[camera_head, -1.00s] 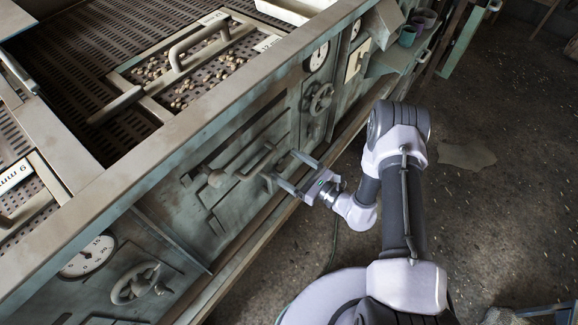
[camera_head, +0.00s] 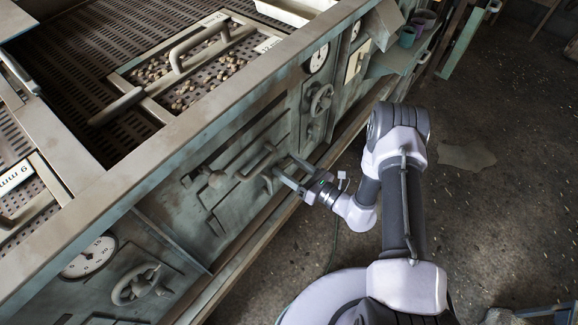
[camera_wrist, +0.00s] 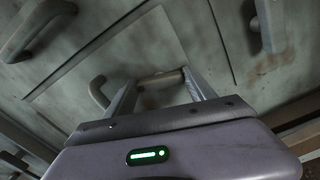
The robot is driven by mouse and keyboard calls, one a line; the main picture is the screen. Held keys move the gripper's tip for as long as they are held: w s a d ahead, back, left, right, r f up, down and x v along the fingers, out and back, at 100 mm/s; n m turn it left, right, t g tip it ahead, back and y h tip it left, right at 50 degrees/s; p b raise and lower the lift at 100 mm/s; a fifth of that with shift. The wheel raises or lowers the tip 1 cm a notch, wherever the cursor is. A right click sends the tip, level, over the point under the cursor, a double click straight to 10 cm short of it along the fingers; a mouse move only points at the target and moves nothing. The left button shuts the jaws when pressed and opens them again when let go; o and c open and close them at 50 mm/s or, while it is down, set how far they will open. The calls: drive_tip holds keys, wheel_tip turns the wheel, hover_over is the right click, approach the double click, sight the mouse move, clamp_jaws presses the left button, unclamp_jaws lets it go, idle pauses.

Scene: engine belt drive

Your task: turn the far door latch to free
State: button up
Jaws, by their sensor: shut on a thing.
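The far door latch (camera_wrist: 158,80) is a worn, pale metal bar handle in the wrist view. It also shows on the teal-grey door (camera_head: 232,203) in the head view, partly hidden by my gripper. My gripper (camera_head: 283,167) reaches it from the right, low along the cabinet's front. In the wrist view its two fingers stand on either side of the bar, and it is shut on the latch. The latch's curved left end (camera_wrist: 98,92) sticks out past the left finger. A second handle with a round knob (camera_head: 216,179) is on the door to the left.
A dial gauge (camera_head: 88,257) and handwheel (camera_head: 136,285) are at the lower left. A ledge (camera_head: 240,262) runs below the door. Open floor (camera_head: 480,220) lies to the right.

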drive_tip(key=m, duration=1.1)
drive_tip(key=shift+p, duration=0.3)
drive_tip(key=shift+m, duration=1.6)
drive_tip(key=o, duration=1.4)
